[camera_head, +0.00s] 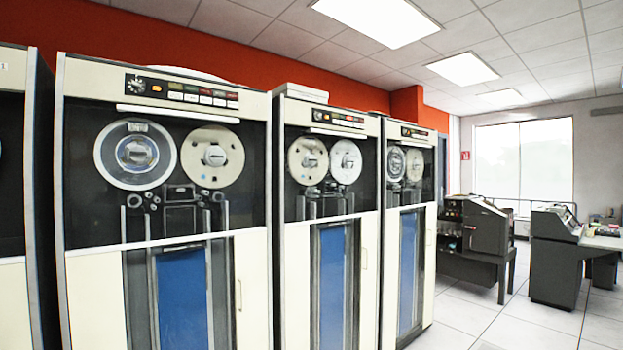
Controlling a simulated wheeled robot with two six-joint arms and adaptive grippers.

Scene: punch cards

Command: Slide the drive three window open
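Several tall cream tape drive cabinets stand in a row. The nearest full drive (250,270) has a dark upper bay with two reels (212,157) behind its window area. A pale horizontal bar (178,114) runs along the top of that bay. Further right stand a middle drive (369,270) and a far drive (428,270), each with two reels. A partial drive (12,290) is cut off at the left edge; its small tag seems to read 1. I cannot read which drive is three, or tell whether the windows are open. Neither gripper is in view.
A dark machine on a stand (487,228) and a grey desk-like unit (556,260) stand at the right. Pale tiled floor (470,320) is open at the lower right. A bright window (523,160) is in the far wall.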

